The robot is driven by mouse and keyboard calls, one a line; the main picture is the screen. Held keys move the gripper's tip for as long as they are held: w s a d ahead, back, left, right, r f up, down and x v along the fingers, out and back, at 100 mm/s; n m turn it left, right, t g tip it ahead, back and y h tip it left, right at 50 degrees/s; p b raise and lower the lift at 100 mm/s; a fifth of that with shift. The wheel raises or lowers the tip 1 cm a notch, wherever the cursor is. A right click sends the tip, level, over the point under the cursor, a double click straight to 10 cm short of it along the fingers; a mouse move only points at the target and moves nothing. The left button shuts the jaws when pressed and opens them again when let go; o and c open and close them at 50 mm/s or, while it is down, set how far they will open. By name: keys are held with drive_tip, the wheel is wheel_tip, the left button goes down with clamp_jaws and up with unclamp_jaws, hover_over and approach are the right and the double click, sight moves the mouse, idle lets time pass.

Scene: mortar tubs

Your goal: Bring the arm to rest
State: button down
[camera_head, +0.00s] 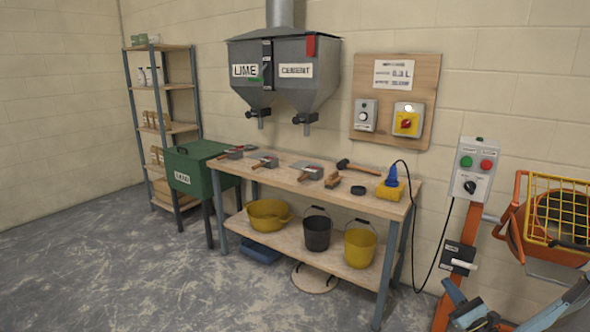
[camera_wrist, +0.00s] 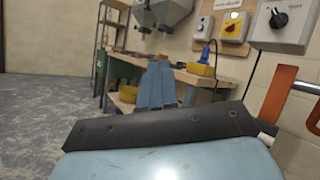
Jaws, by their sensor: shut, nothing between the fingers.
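My gripper (camera_wrist: 159,86) shows in the wrist view as two blue-grey fingers side by side, shut and empty. They point out past a dark plate toward the workbench and touch nothing that I can see. In the head view, blue-grey parts of my arm show at the lower right corner, below the control box and in front of the orange mixer stand. Most of the arm is outside that view.
A wooden workbench (camera_head: 345,191) holds trowels, a hammer and a yellow block with a blue top. Tubs and buckets stand on its lower shelf. The orange mixer (camera_head: 535,232) and control box (camera_head: 474,170) are close on the right. The floor (camera_head: 120,270) at left is clear.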

drive_tip(key=s+a+r+n+g+y, duration=0.3)
drive_tip(key=a+r+n+g, duration=0.55)
drive_tip(key=a+g, duration=0.25)
drive_tip(key=s+a+r+n+g+y, duration=0.2)
drive_tip(key=a+r+n+g, duration=0.6)
drive_tip(key=a+n+g, duration=0.2)
drive_tip(key=s+a+r+n+t+h, duration=0.2)
drive_tip(key=s+r+n+h, duration=0.2)
drive_tip(key=r, duration=0.5)
drive_tip(key=s+a+r+n+t+h, duration=0.1)
drive_tip(key=s+r+n+t+h, duration=0.2)
drive_tip(key=s+r+h, duration=0.6)
drive_tip(key=shift+s+a+r+n+h, duration=0.35)
drive_tip(key=shift+s+r+n, duration=0.25)
drive_tip(key=shift+s, duration=0.45)
